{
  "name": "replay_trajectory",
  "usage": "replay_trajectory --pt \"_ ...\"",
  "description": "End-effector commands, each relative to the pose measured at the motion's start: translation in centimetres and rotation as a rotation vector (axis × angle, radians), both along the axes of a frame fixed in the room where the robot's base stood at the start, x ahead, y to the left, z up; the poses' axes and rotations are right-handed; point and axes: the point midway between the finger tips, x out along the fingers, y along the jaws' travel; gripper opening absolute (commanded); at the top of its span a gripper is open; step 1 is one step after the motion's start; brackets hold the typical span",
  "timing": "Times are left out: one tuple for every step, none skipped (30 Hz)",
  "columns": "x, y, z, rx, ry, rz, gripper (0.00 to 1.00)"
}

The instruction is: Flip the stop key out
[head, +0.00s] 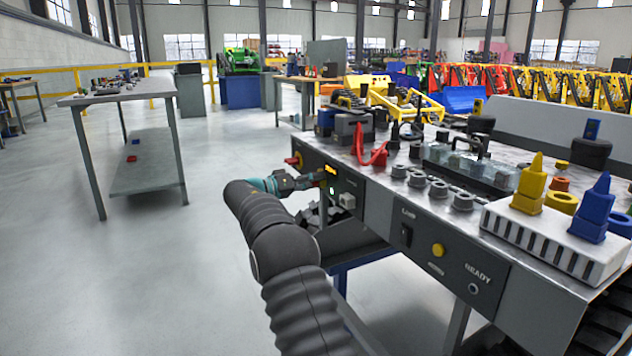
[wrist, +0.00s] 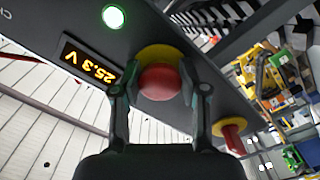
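In the wrist view a round red knob (wrist: 160,83) with a yellow collar stands out of the dark panel, between the fingers of my gripper (wrist: 161,92). The fingers are spread to either side of it; whether either touches it is unclear. A second red knob or key (wrist: 232,136) on a yellow base is to the right on the same panel. In the head view my gripper (head: 322,179) is at the panel's left part and hides the round knob. A red and yellow control (head: 293,160) shows just beyond it. No label shows which one is the stop key.
A lit display reading 25.3 V (wrist: 88,70) and a glowing green lamp (wrist: 113,17) are beside the knob. The bench top holds a red-handled tool (head: 371,150), several grey cylinders and a white rack (head: 545,240). Open floor lies left of the bench.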

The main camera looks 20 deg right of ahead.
Motion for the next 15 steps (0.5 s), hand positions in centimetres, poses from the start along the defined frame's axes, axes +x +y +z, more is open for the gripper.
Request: replay_trajectory --pt "0.0 0.0 0.0 0.000 0.000 0.000 0.23" --pt "0.0 0.0 0.0 0.000 0.000 0.000 0.15" --pt "0.0 0.0 0.0 0.000 0.000 0.000 0.05" --pt "0.0 0.0 0.0 0.000 0.000 0.000 0.00" --pt "0.0 0.0 0.0 0.000 0.000 0.000 0.00" --pt "0.0 0.0 0.0 0.000 0.000 0.000 0.00" --pt "0.0 0.0 0.0 0.000 0.000 0.000 0.00" --pt "0.0 0.1 0.0 0.000 0.000 0.000 0.00" --pt "0.0 0.2 -0.1 0.000 0.000 0.001 0.00" --pt "0.0 0.5 -0.2 0.000 0.000 0.001 0.00" --pt "0.0 0.8 -0.2 0.000 0.000 0.001 0.00" --pt "0.0 1.3 -0.3 -0.001 0.000 0.002 0.00" --pt "0.0 1.7 -0.3 -0.001 0.000 0.002 0.00" --pt "0.0 1.9 -0.3 -0.001 0.000 0.002 0.00" --pt "0.0 2.0 -0.2 -0.001 0.000 0.002 0.00"
